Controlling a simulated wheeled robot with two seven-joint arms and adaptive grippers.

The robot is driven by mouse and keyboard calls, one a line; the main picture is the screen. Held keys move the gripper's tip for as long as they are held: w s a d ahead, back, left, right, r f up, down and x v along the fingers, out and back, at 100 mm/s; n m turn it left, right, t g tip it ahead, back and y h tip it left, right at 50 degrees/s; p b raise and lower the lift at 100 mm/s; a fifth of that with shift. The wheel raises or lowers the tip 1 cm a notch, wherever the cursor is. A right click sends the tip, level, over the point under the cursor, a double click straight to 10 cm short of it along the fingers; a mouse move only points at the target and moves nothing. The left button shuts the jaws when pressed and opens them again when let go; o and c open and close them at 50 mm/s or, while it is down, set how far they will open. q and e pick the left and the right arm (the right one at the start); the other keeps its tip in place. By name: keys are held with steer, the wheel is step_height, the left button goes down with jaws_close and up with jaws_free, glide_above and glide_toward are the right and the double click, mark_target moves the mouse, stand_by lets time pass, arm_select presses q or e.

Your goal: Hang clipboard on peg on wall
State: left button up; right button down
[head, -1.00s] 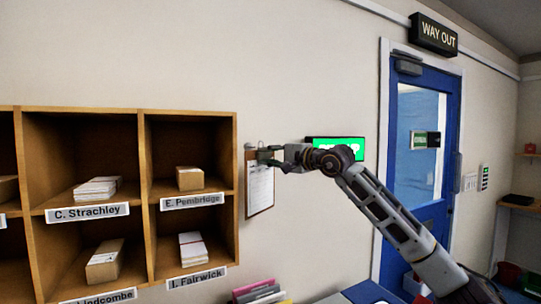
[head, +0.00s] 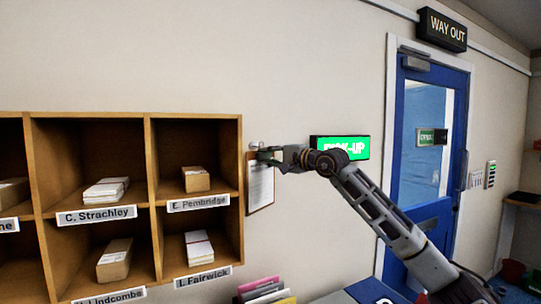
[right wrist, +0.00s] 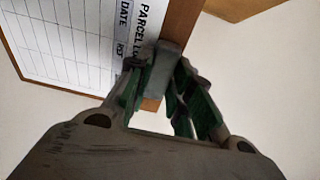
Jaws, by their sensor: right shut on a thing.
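The clipboard (head: 261,187) is brown with a white sheet and hangs upright against the wall, just right of the pigeonhole shelf. My right gripper (head: 264,155) is shut on its top end. In the right wrist view, the clipboard (right wrist: 75,45) carries a ruled parcel sheet, and the green-padded fingers of my right gripper (right wrist: 160,85) close on its grey clip (right wrist: 161,75). A small light-coloured piece, perhaps the peg (head: 254,145), shows just above the clipboard's top. I cannot tell whether the clipboard is on it. My left gripper is not in view.
A wooden pigeonhole shelf (head: 146,205) with name labels and paper stacks stands close on the left. A blue door (head: 412,170) is at right. Coloured folders (head: 264,291) stand below.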

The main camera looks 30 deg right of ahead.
steer(key=shift+w+d+p, duration=0.1)
steer(key=shift+w+p, duration=0.8)
steer(key=shift+w, duration=0.45)
steer(key=shift+w+f, duration=0.55)
steer(key=shift+w, duration=0.05)
steer(key=c, duration=1.2)
jaws_free()
steer(key=shift+s+d, duration=0.1)
